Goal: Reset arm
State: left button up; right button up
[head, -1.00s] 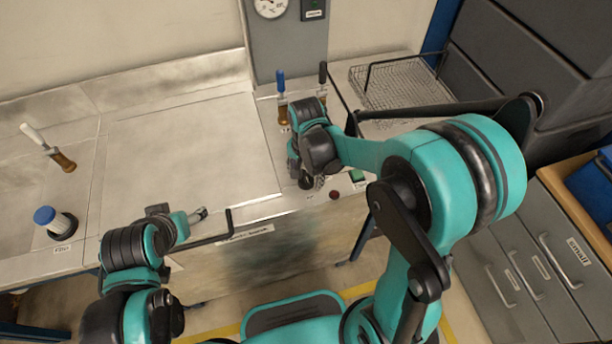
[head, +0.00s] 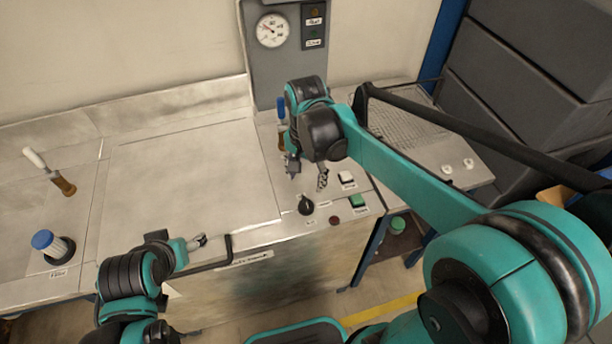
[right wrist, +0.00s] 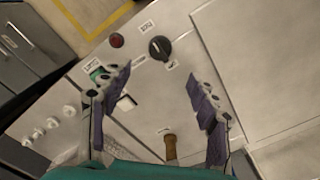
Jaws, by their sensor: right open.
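My right gripper (head: 307,173) is open and empty above the bench's control panel, behind the black knob (head: 306,205) in the head view. In the right wrist view its two fingers (right wrist: 158,90) are spread wide, with the black knob (right wrist: 159,48) beyond the tips. My right arm reaches in from the right. My left gripper (head: 198,242) is by the front edge of the bench, near a dark bar handle (head: 222,252). It is too small to tell whether its jaws are open.
The panel has a red button (head: 334,220), a green button (head: 357,201) and a white switch (head: 346,178). A blue-topped lever (head: 281,110) is partly hidden by my right wrist. A gauge (head: 271,30) is behind. A wire basket (head: 410,125) stands right. The flat bench plate (head: 190,165) is clear.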

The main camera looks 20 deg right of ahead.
dwell(0.5)
jog(key=s+d+n+t, duration=0.5)
jog(key=s+n+t, duration=0.2)
jog(key=s, duration=0.3)
jog(key=shift+s+n, duration=0.15)
jog(key=shift+n, duration=0.75)
